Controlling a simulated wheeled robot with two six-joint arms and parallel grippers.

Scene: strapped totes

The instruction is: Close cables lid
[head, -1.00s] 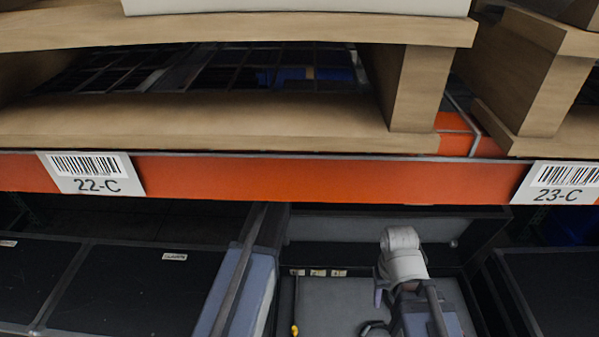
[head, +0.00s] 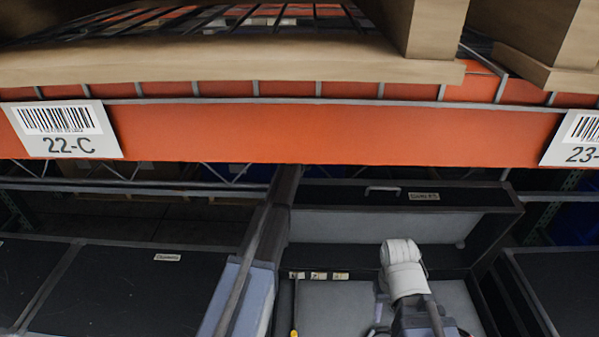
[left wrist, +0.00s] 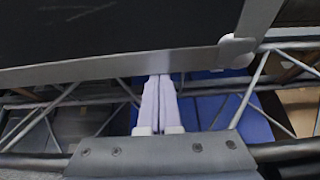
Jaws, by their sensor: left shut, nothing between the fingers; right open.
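A dark tote with a grey lining (head: 345,305) stands open under the orange beam. Its lid (head: 385,222) is raised at the back, with its grey inside facing me and a handle and small label on its top edge; the label is too small to read surely. My left arm reaches up along the lid's left side, its fingers not clear in the head view. In the left wrist view my left gripper (left wrist: 158,103) is shut and empty, its tips at the grey edge of a dark panel (left wrist: 120,35); contact is unclear. My right gripper (head: 379,314) is open over the tote, partly hidden by its wrist.
An orange shelf beam (head: 320,135) with labels 22-C and 23-C crosses above the totes, with wooden pallets (head: 220,62) on it. Closed dark totes stand at the left (head: 110,290) and right (head: 565,285). A yellow-tipped item (head: 294,333) is inside the open tote.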

